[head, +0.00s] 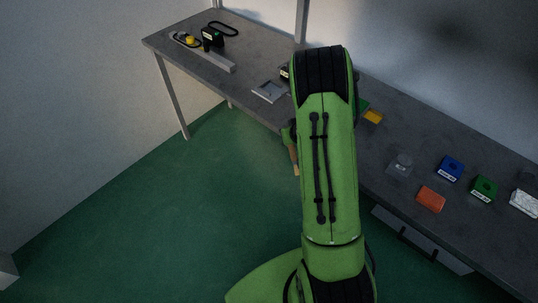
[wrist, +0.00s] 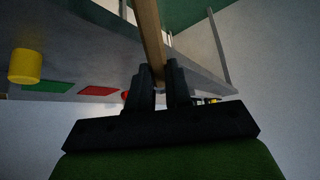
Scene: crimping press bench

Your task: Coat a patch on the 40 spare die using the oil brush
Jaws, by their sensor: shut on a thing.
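My gripper (wrist: 165,88) is shut on a tan wooden stick, which looks like the handle of the oil brush (wrist: 152,40). In the head view a piece of the tan handle (head: 294,155) shows left of my arm, over the floor beside the bench edge. The brush's bristles cannot be made out, and my arm hides the gripper in that view. Blue (head: 450,169) and green (head: 485,188) labelled blocks stand on the right of the bench. A dark labelled block (head: 285,73) is partly hidden behind my arm. The labels are too small to tell which is the 40 spare die.
The grey bench (head: 255,62) runs behind my arm. A grey tray (head: 270,91), an orange block (head: 431,199), a grey clear piece (head: 400,164) and a white box (head: 524,202) stand on it. A yellow cylinder (wrist: 25,65) shows in the wrist view. The green floor is clear.

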